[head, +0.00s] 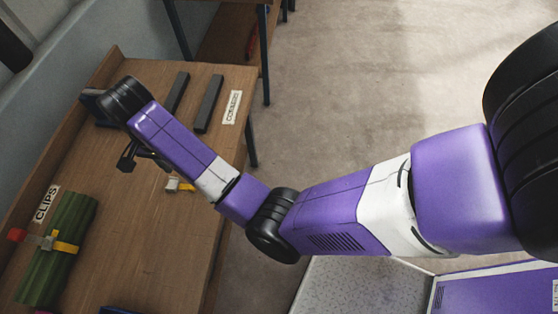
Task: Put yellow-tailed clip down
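My gripper (145,158) is over the wooden table, below the black wrist joint at the end of my purple arm. Its dark fingers are small and partly covered by the arm, so I cannot tell whether they are open or shut. A small white and yellow clip (180,185) shows just right of and below the fingers, close to the arm's edge. I cannot tell whether it touches the fingers or the table. Another clip (47,243), with red and yellow ends, lies across a green ridged block (60,270) at the lower left.
The wooden table (150,250) has a raised back edge at left and a "CLIPS" label (46,204). Two dark grey bars (209,104) lie near a second label (232,107). The table's front middle is bare. A speckled surface (345,285) stands at the bottom, right of the table.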

